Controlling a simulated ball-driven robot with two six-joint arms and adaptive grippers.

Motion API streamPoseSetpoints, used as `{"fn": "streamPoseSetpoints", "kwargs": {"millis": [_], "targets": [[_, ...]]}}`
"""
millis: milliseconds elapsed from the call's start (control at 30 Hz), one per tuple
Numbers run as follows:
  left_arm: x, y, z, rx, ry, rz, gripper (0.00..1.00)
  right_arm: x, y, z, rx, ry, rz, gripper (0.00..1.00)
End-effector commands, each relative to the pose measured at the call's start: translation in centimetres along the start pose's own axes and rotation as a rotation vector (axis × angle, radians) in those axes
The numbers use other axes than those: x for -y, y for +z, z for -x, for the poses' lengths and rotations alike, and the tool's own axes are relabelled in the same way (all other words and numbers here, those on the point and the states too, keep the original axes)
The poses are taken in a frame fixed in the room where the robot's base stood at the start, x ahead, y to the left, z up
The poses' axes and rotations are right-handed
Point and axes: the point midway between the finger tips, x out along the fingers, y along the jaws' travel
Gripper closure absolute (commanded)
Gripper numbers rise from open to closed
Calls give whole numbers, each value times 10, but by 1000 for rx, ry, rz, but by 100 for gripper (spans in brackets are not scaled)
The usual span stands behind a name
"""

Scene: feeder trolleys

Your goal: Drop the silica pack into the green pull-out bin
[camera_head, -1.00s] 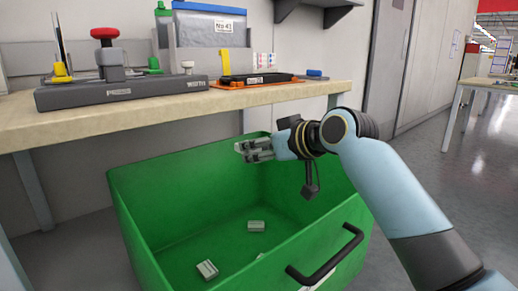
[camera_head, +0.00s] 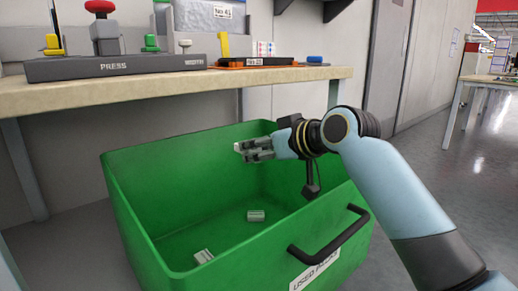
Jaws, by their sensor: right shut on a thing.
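The green pull-out bin (camera_head: 140,222) stands open below the bench, with a black handle (camera_head: 330,238) on its front. My right gripper (camera_head: 243,150) reaches in from the right and is over the bin's inside, near the back wall. It is shut on the silica pack (camera_head: 239,147), of which only a small pale part shows at the fingertips; the fingers hide the rest. Two small pale packs lie on the bin floor, one near the middle (camera_head: 256,215) and one near the front left (camera_head: 203,256). My left gripper is not in view.
The wooden bench (camera_head: 130,92) runs above the bin's back edge. It carries a grey press block (camera_head: 110,67) with a red knob, and an orange tray (camera_head: 270,67). A partly hidden label is on the bin's front. Open floor lies at the right.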

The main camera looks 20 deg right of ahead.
Motion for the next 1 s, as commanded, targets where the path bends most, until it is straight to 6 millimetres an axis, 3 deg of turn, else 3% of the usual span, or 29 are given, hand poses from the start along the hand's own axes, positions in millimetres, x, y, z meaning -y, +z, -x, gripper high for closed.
{"fn": "streamPoseSetpoints", "kwargs": {"millis": [67,100,300,667,1000], "targets": [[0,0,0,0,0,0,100,0,-1,0,-1,0,0,82],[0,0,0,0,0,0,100,0,-1,0,-1,0,0,61],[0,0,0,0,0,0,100,0,0,0,0,0,0,35],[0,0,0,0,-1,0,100,0,-8,3,-1,0,2,35],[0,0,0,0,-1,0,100,0,-68,28,-5,0,3,35]]}}
